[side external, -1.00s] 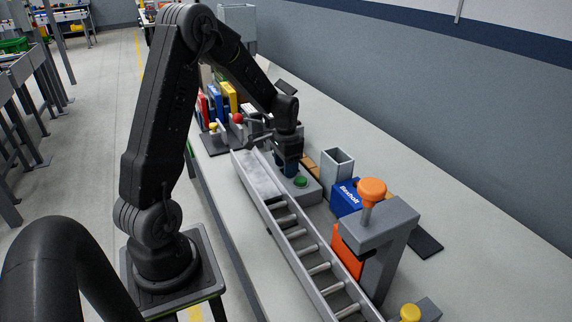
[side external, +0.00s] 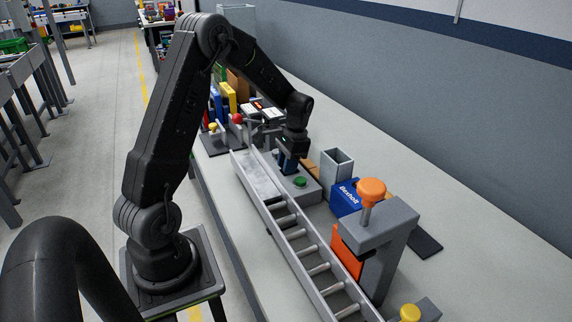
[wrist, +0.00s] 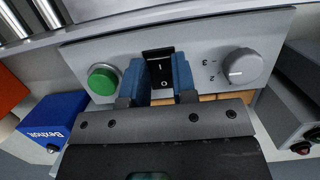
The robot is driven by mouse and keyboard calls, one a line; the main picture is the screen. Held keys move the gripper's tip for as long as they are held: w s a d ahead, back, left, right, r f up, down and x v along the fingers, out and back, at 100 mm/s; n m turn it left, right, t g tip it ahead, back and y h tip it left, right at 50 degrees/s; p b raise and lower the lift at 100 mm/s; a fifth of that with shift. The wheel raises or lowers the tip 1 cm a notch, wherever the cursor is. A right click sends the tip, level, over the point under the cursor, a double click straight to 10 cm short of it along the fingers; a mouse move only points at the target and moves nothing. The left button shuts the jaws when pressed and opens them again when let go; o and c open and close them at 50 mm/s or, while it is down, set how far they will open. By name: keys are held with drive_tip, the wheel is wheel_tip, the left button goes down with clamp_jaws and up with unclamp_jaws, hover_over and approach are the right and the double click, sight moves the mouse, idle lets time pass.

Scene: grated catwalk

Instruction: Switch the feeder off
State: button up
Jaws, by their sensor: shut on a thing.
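The feeder's control box shows as a grey panel in the wrist view (wrist: 120,60) and as a low grey box beside the conveyor in the side view (side external: 312,193). A black rocker switch (wrist: 159,66) marked I and O sits in the panel's middle, with a green button (wrist: 103,79) to its left and a grey dial (wrist: 242,67) marked with numbers to its right. My gripper (wrist: 164,76) has its blue fingers on either side of the switch, shut on it. It also shows over the box in the side view (side external: 288,164). The switch's lower part is partly hidden.
A roller conveyor (side external: 300,240) runs along the box. A blue box (side external: 347,197), a grey open bin (side external: 338,165) and a grey post with an orange knob (side external: 371,190) stand to its right.

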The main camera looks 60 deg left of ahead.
drive_tip(key=shift+w, duration=0.1)
drive_tip(key=o, duration=0.9)
drive_tip(key=v, duration=1.4)
drive_tip(key=shift+w, duration=0.2)
drive_tip(key=s+d+r+t, duration=0.25)
drive_tip(key=d+r, duration=0.25)
drive_tip(key=d, duration=0.3)
drive_tip(key=s+d+t, duration=0.2)
drive_tip(key=s+d, duration=0.3)
drive_tip(key=s+d+t, duration=0.1)
drive_tip(key=s+d, duration=0.4)
drive_tip(key=s, duration=0.1)
drive_tip(key=s+d+t, duration=0.2)
drive_tip(key=s+d, duration=0.3)
drive_tip(key=shift+s+f+t, duration=0.1)
drive_tip(key=shift+s+t, duration=0.25)
drive_tip(key=shift+s, duration=0.05)
